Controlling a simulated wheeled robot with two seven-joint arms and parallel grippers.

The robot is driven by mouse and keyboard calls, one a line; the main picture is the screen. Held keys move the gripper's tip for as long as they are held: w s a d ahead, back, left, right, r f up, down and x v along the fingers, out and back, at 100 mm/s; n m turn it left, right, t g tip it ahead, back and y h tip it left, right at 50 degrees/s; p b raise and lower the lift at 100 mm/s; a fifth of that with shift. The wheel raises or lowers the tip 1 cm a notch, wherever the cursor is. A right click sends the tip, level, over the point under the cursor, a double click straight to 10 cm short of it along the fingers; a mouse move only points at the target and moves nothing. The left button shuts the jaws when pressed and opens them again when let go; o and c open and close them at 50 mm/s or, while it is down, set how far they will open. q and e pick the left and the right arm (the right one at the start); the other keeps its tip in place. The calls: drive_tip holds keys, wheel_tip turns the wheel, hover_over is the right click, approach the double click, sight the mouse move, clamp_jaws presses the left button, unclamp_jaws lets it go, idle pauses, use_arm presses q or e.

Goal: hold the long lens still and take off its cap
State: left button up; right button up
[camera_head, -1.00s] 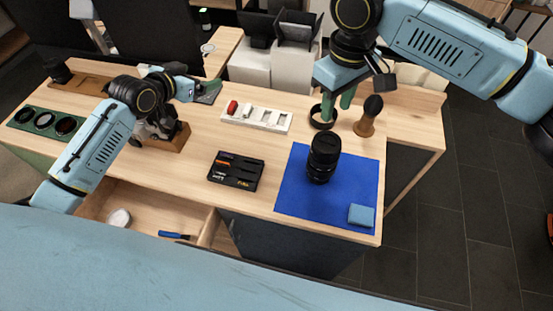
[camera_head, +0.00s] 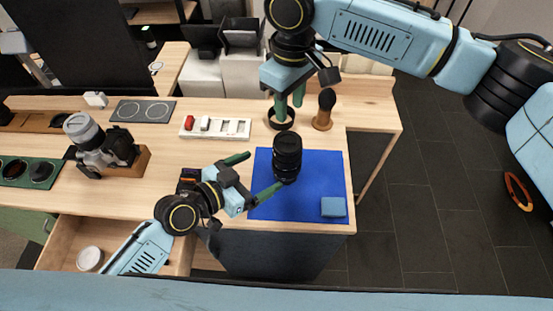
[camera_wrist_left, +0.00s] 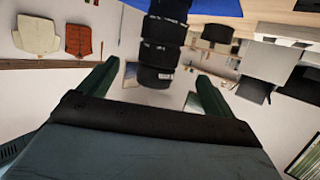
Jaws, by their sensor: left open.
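The long lens (camera_head: 287,160) is black and stands upright on the blue mat (camera_head: 325,180). Its cap cannot be told apart from the dark top end. My left gripper (camera_head: 251,176) is open at the lens's left, its green fingers pointing toward it. In the left wrist view the lens (camera_wrist_left: 163,45) lies ahead, in line with the gap between the fingers (camera_wrist_left: 155,88), which are not closed on it. My right gripper (camera_head: 290,101) hangs behind the lens, fingers down and apart, with nothing seen between them.
A black ring (camera_head: 271,123) lies behind the lens, below my right gripper. A brush (camera_head: 323,118) stands beside it. A blue block (camera_head: 333,207) lies on the mat's front right. A white tray (camera_head: 232,128), a camera (camera_head: 97,145) and an open drawer (camera_head: 70,235) are farther left.

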sight(287, 158)
use_arm(q)
drive_tip(key=x, duration=1)
drive_tip(key=shift+w+d+f, duration=0.15)
drive_tip(key=shift+c, duration=0.2)
drive_tip(key=c, duration=1.4)
use_arm(e)
drive_tip(key=shift+o, duration=0.2)
use_arm(q)
drive_tip(key=shift+c, duration=0.2)
use_arm(e)
drive_tip(key=o, duration=0.5)
drive_tip(key=shift+c, duration=0.2)
drive_tip(key=o, duration=0.4)
drive_tip(key=m, duration=0.2)
drive_tip(key=shift+f+m, duration=0.15)
drive_tip(key=shift+m, duration=0.25)
drive_tip(key=shift+f+m, duration=1.95)
drive_tip(key=shift+f, duration=0.5)
drive_tip(key=shift+f+m, duration=1.95)
drive_tip(key=shift+f, duration=0.5)
drive_tip(key=shift+c, duration=0.4)
